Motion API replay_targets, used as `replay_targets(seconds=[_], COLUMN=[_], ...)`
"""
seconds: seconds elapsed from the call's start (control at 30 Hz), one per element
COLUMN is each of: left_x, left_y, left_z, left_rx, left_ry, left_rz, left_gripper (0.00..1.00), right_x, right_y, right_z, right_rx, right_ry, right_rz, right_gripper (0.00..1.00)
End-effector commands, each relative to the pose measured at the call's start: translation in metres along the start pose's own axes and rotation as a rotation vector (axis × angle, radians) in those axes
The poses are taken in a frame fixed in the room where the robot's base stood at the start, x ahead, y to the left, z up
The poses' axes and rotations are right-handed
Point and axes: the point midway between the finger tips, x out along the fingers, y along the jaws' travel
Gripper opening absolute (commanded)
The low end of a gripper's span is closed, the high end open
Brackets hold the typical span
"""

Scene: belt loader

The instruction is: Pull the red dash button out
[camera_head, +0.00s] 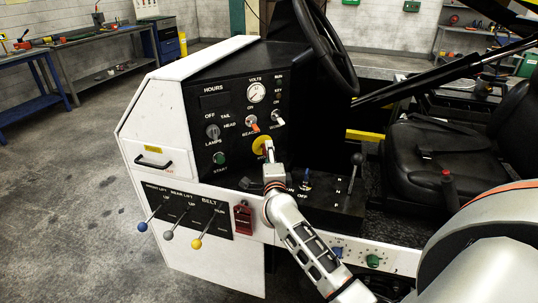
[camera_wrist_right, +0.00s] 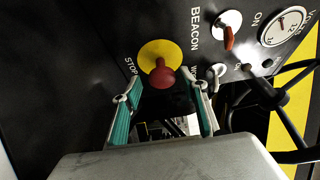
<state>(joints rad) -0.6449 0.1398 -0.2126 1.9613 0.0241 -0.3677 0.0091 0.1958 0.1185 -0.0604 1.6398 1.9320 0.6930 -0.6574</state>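The red dash button (camera_wrist_right: 162,76) stands out on a stem from a round yellow plate (camera_wrist_right: 158,52) marked STOP on the black dash panel. In the head view the yellow plate (camera_head: 260,145) shows, but my right gripper (camera_head: 269,153) covers most of the button. In the right wrist view my right gripper (camera_wrist_right: 163,88) is open, one teal-padded finger on each side of the button. The button's head sits between the fingertips, with visible gaps on both sides. My left gripper is not in view.
The red beacon switch (camera_wrist_right: 229,38) and volts gauge (camera_head: 256,92) are near the button. The steering wheel (camera_head: 324,45) rises to the right, above the black seat (camera_head: 430,150). Three belt and lift levers (camera_head: 183,228) stick out lower left.

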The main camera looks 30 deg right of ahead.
Motion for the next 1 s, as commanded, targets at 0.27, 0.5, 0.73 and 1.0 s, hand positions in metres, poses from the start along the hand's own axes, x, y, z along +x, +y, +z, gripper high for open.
replay_targets(seconds=[0.27,0.5,0.73,1.0], left_x=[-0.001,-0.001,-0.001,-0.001], left_y=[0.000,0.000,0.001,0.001], left_z=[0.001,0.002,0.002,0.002], left_rx=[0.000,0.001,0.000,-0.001], left_ry=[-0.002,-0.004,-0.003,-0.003], left_rz=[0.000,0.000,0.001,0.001], left_gripper=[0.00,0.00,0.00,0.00], right_x=[0.001,-0.017,-0.063,-0.107], right_y=[-0.002,-0.002,-0.001,-0.001], right_z=[0.000,0.000,0.000,0.000], right_rx=[0.000,-0.001,0.000,0.000], right_ry=[-0.001,-0.002,-0.003,-0.001], right_rz=[-0.004,-0.004,-0.003,-0.002], right_gripper=[0.45,0.45,0.45,0.45])
